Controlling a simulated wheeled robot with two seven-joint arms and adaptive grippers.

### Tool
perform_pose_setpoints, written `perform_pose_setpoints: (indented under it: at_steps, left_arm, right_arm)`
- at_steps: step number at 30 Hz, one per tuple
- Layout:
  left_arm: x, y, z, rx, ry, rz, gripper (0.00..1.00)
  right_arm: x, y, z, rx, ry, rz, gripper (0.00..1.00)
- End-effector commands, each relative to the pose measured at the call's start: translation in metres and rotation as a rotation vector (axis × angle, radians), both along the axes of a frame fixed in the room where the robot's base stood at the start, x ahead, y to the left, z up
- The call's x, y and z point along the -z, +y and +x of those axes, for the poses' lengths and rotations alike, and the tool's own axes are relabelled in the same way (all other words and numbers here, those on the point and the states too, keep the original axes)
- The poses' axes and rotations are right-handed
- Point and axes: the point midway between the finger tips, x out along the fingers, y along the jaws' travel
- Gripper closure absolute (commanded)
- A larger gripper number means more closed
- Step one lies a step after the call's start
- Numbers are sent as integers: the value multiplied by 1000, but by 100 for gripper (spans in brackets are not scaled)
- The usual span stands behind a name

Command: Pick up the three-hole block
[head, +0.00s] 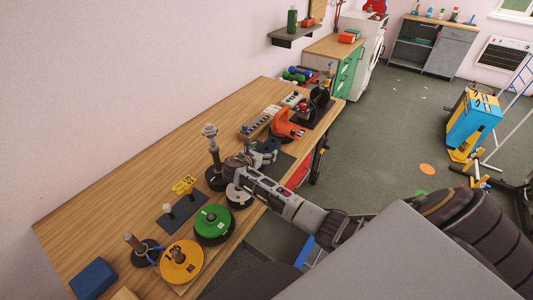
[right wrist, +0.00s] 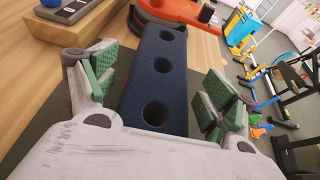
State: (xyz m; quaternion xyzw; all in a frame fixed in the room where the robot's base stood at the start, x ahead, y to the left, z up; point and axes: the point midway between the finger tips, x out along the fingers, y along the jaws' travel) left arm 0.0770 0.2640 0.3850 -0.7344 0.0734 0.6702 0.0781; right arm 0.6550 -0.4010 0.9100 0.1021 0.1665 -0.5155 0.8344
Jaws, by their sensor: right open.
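The three-hole block (right wrist: 158,88) is a dark blue bar with three round holes in a row along its top. In the right wrist view it runs away from my right gripper (right wrist: 160,98), between the two green-padded fingers, with a gap on each side. Its near end is hidden behind the gripper's body. In the head view my right gripper (head: 265,156) is over the wooden bench, and the block (head: 270,145) shows only as a small dark shape there. My right gripper is open and empty. My left gripper is not in view.
An orange tool (head: 288,124) stands just beyond the block. A wooden rack (head: 258,124) is to its left. Nearer on the bench are a green weight plate (head: 213,224), a yellow one (head: 181,263) and a grey post (head: 214,154).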

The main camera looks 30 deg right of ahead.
Motion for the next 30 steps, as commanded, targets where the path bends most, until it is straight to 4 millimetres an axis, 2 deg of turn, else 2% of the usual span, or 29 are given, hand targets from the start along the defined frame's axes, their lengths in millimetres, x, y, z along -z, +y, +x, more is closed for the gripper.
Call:
perform_pose_setpoints:
  at_steps: [16,26,29,30]
  left_arm:
    - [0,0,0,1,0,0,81]
    - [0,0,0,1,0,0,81]
    - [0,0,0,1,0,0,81]
    - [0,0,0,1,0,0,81]
  right_arm:
    - [1,-3,1,-1,0,0,16]
    - [1,-3,1,-1,0,0,58]
    - [1,-3,2,-1,-2,0,60]
    - [1,-3,2,-1,-2,0,64]
